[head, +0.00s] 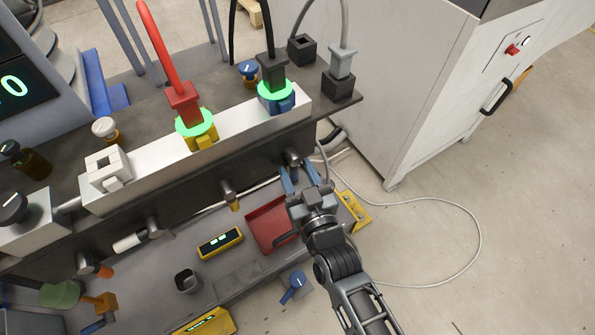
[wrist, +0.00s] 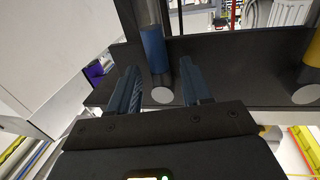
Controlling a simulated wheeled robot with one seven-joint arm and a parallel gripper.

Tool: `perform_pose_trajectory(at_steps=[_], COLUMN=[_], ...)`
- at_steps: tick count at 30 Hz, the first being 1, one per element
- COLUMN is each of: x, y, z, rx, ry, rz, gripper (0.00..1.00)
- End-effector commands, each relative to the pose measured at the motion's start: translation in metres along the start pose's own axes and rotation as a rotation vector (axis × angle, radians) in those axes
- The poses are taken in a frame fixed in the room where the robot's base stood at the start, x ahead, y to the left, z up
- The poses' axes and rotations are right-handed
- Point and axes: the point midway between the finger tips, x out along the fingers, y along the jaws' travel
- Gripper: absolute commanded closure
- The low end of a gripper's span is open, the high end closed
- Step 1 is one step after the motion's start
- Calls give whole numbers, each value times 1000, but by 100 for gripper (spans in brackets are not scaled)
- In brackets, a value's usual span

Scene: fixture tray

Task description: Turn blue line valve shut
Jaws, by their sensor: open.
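My gripper (head: 299,174) is open at the right end of the dark bench front, its two blue-grey fingers pointing at a dark round fitting (head: 292,157). In the wrist view, a blue cylinder (wrist: 154,48) stands between and just beyond the open fingertips (wrist: 160,66), apart from both. A pale disc (wrist: 162,95) lies below it. I cannot tell whether this blue cylinder is the valve's handle. Separately, a blue lever (head: 293,287) on a grey block stands lower, below the gripper, and a blue-topped knob (head: 248,68) stands on the bench top.
A similar yellow fitting (head: 231,197) is left of the gripper; its yellow cylinder (wrist: 312,48) shows at right in the wrist view. A red tray (head: 268,222) and a yellow meter (head: 220,242) lie on the lower shelf. A large white cabinet (head: 420,85) stands at right.

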Motion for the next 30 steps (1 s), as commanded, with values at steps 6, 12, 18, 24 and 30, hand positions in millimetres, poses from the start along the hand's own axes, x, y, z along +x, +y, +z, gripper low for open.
perform_pose_trajectory(at_steps=[6, 12, 18, 24, 30], x=[1, 0, 0, 0, 0], y=[0, 0, 0, 0, 0], z=[0, 0, 0, 0, 0], rx=[0, 1, 1, 1, 1], ry=[-1, -1, -1, -1, -1], rz=[0, 0, 0, 0, 0], gripper=[52, 67, 86, 100, 100])
